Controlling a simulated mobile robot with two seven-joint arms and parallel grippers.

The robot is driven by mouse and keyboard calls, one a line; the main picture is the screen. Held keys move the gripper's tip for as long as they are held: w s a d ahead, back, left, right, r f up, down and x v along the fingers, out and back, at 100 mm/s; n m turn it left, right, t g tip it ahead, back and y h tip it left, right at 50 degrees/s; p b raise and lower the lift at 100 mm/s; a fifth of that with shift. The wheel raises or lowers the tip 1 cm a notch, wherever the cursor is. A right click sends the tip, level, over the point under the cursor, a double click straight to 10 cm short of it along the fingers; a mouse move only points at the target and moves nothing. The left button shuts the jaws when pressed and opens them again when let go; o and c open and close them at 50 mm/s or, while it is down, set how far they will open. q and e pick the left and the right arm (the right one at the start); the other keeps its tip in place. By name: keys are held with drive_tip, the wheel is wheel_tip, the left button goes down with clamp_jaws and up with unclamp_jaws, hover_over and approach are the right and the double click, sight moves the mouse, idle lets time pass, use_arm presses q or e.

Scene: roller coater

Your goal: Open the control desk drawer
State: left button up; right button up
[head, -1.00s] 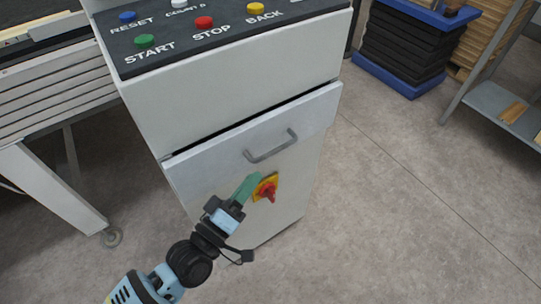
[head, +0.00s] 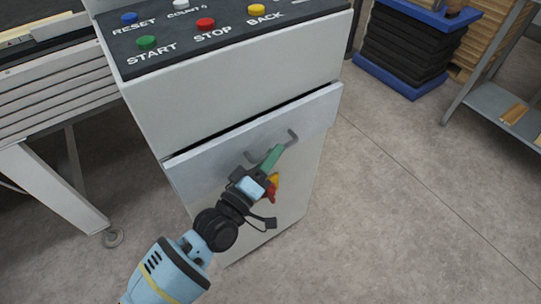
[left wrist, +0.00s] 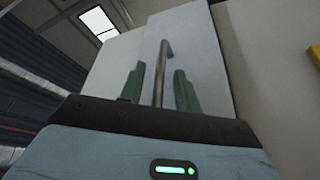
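The control desk (head: 235,95) is a white cabinet with a drawer (head: 215,170) below its button panel. A dark gap runs along the top edge of the drawer front. The grey bar handle (head: 292,137) is on the drawer front, partly hidden by my left gripper (head: 271,158). In the left wrist view, the handle (left wrist: 160,60) stands between the two green fingers of my left gripper (left wrist: 159,72). The fingers are open, with space on both sides of the bar. My right gripper is in neither view.
A red and yellow rotary switch (head: 272,186) sits just below the handle, partly behind my left gripper. A blue-based stack (head: 400,70) and a metal shelf (head: 500,105) stand to the right. The floor (head: 390,210) right of the desk is clear.

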use_arm(q)
drive_tip(key=c, duration=0.6)
clamp_jaws()
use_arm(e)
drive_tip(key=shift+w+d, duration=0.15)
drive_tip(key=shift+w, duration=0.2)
